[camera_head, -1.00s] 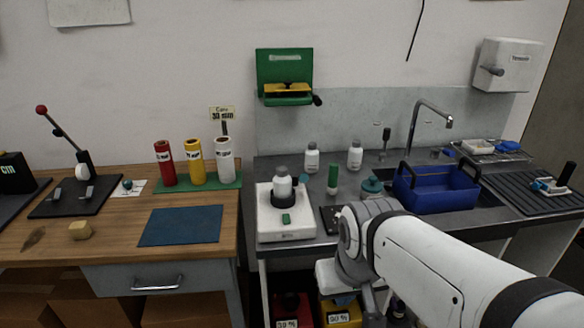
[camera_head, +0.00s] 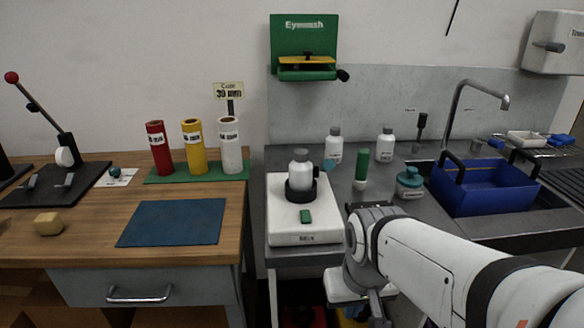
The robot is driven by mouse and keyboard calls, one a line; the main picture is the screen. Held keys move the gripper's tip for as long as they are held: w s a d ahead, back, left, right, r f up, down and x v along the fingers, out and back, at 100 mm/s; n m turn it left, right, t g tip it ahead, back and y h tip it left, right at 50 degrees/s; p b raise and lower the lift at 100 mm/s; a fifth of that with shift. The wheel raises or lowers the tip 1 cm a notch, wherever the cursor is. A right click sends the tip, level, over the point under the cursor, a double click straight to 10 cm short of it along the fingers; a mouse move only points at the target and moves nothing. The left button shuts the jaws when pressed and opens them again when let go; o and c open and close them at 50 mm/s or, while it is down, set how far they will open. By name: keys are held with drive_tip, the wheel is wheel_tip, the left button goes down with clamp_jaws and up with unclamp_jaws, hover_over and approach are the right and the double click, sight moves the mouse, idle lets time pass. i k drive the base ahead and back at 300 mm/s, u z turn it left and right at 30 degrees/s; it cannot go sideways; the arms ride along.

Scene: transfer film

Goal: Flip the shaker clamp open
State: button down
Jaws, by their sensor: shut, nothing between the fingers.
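The shaker (camera_head: 305,232) is a white box with a green button (camera_head: 305,216) on its top, standing at the left end of the grey counter. A white bottle with a grey cap (camera_head: 300,168) stands upright in it. The black clamp ring (camera_head: 300,192) surrounds the bottle's lower part. A small dark piece with a teal end (camera_head: 327,166) shows at the ring's right; whether it belongs to the clamp is unclear. My arm comes in from the lower right, and its bent joint lies just right of the shaker.
White bottles (camera_head: 334,148), a green-capped tube (camera_head: 361,168) and a teal-lidded jar (camera_head: 409,183) stand right of the shaker. A blue basket (camera_head: 470,188) sits by the sink tap. A green eyewash box (camera_head: 303,45) hangs above. The wooden bench (camera_head: 90,238) adjoins on the left.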

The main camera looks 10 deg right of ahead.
sight(327, 165)
drive_tip(key=u, duration=0.4)
drive_tip(key=k, duration=1.3)
drive_tip(key=u, duration=0.7)
drive_tip(key=i, duration=1.65)
drive_tip(key=z, duration=0.7)
